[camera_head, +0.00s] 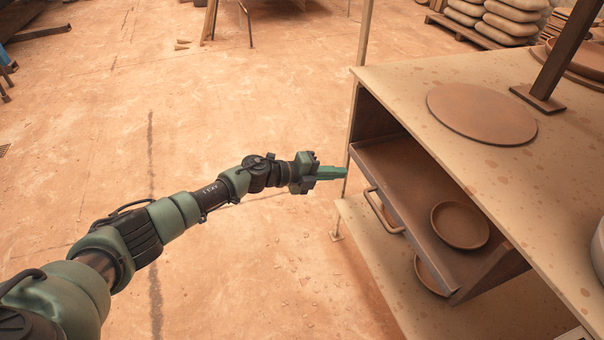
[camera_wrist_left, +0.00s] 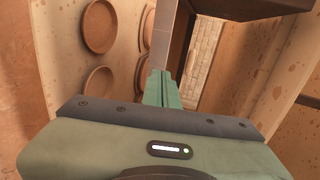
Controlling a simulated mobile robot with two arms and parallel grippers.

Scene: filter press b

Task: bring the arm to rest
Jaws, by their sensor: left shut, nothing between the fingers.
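My left arm reaches in from the lower left of the head view. Its green gripper (camera_head: 331,173) is shut and empty, pointing right, in the air beside the left side of the wooden cabinet. In the left wrist view the gripper's fingers (camera_wrist_left: 161,88) are together with nothing between them. The open drawer (camera_head: 405,190) lies just right of the fingertips in the head view. I cannot tell whether they touch its front edge or handle (camera_head: 383,210). My right gripper does not show.
A brown dish (camera_head: 460,225) lies in the drawer, and another (camera_head: 429,275) shows below it. A round brown plate (camera_head: 481,113) lies on the cabinet top (camera_head: 400,78) by a dark post (camera_head: 566,55). Stacked sacks (camera_head: 515,18) stand at the back right. The floor on the left is mostly clear.

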